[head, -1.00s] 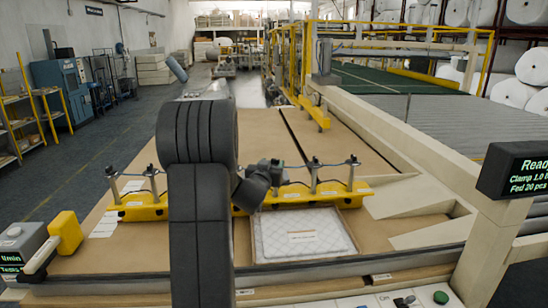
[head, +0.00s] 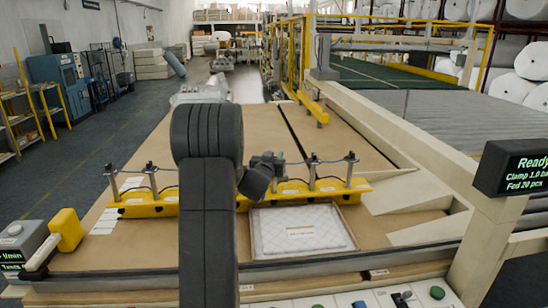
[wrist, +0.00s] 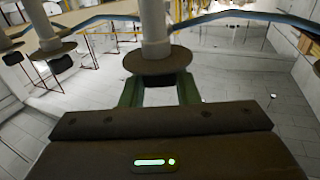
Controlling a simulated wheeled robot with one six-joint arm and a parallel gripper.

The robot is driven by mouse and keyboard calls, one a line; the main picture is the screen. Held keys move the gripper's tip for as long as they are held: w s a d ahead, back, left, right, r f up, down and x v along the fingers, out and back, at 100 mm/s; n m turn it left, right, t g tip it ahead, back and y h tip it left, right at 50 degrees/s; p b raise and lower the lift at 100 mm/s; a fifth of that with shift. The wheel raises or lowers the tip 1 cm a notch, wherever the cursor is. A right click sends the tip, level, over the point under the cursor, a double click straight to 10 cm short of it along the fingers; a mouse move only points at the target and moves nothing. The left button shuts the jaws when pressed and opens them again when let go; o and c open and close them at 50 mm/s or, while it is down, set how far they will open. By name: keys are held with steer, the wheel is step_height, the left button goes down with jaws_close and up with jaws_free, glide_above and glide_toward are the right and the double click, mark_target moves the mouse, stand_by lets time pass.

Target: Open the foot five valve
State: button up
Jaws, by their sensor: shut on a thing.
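A yellow bar (head: 345,192) lies across the brown table, carrying several upright metal feet with dark round tops, joined by a thin hose. One foot (head: 313,172) stands right of my wrist and another (head: 351,168) near the bar's right end. My arm covers part of the bar. My gripper (wrist: 160,96) is at a foot between my wrist and those two. In the wrist view its green fingers stand on either side, shut at the dark round disc (wrist: 157,61) on a pale post (wrist: 154,25). The contact is partly hidden, and the disc's turn cannot be read.
A white quilted pad (head: 285,240) lies in a shallow frame in front of the bar. A cream beam (head: 400,135) and post stand at right, with a dark display (head: 512,168). A yellow block (head: 66,229) is at left.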

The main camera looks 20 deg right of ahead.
steer(key=b, duration=0.2)
steer(key=shift+f+y+b, duration=0.25)
steer(key=shift+y+b, duration=0.05)
steer(key=n+t+y+b, duration=0.1)
steer(key=b, duration=0.5)
steer(key=n+t+y+b, duration=0.1)
steer(key=y+b, duration=0.1)
steer(key=b, duration=0.4)
steer(key=shift+r+n, duration=0.3)
steer(key=shift+n, duration=0.1)
steer(key=shift+d+b, duration=0.1)
steer(key=shift+b, duration=0.3)
steer(key=shift+r, duration=0.15)
steer(key=shift+r+n+t+y, duration=0.3)
steer(key=shift+n+y, duration=0.1)
steer(key=shift+y, duration=0.1)
steer(key=shift+y+p, duration=0.5)
steer(key=shift+p, duration=0.15)
steer(key=shift+f+n+y, duration=0.3)
steer(key=shift+n, duration=0.1)
steer(key=shift+f, duration=0.1)
steer(key=o, duration=1)
